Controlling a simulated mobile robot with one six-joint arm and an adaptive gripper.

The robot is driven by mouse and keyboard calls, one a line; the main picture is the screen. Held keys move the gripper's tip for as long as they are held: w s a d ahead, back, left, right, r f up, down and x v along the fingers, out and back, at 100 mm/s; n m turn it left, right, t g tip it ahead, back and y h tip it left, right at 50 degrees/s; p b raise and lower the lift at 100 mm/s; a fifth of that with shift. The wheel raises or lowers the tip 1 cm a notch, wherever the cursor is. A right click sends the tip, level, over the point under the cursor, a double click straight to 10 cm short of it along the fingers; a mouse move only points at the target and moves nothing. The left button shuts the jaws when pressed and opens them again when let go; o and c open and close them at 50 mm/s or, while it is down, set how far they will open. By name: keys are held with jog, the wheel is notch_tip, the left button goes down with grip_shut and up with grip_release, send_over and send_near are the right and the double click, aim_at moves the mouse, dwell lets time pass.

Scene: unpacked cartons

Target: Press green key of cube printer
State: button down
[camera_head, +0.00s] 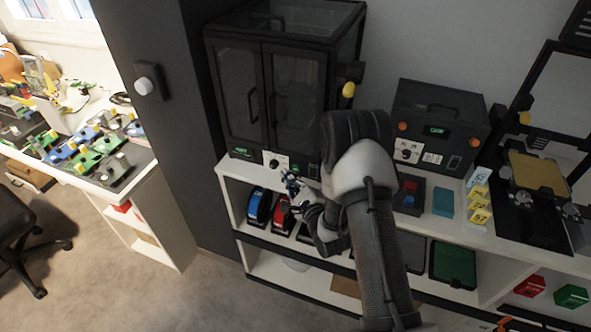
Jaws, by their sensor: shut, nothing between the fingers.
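A black box-shaped machine with two glass doors (268,95), probably the cube printer, stands on the white shelf unit at the middle left. A small green display (242,152) and a pale panel with a dark knob (275,161) are on its lower front. A small dark key with a greenish tint (313,170) sits at its lower right; I cannot tell for sure that it is the green key. My gripper (291,181) is shut and empty, just in front of and below the panel, apparently apart from it. My arm covers part of the shelf to the right.
A smaller black box machine (445,108) with orange knobs stands to the right, then an open-frame printer with a yellow bed (538,174). A dark pillar (150,125) stands left.

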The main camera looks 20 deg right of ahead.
jog(key=shift+w+d, duration=0.1)
jog(key=shift+w, duration=0.1)
jog(key=shift+w+d, duration=0.15)
jog(key=shift+w, duration=0.05)
jog(key=shift+w+d+b, duration=0.35)
jog(key=shift+w+b, duration=0.05)
jog(key=shift+b, duration=0.05)
dwell(0.9)
jog(key=shift+s+a, duration=0.6)
jog(key=shift+s, duration=0.15)
jog(key=s+a, duration=0.1)
jog(key=s, duration=0.1)
jog(key=s+a, duration=0.2)
dwell(0.6)
dwell(0.7)
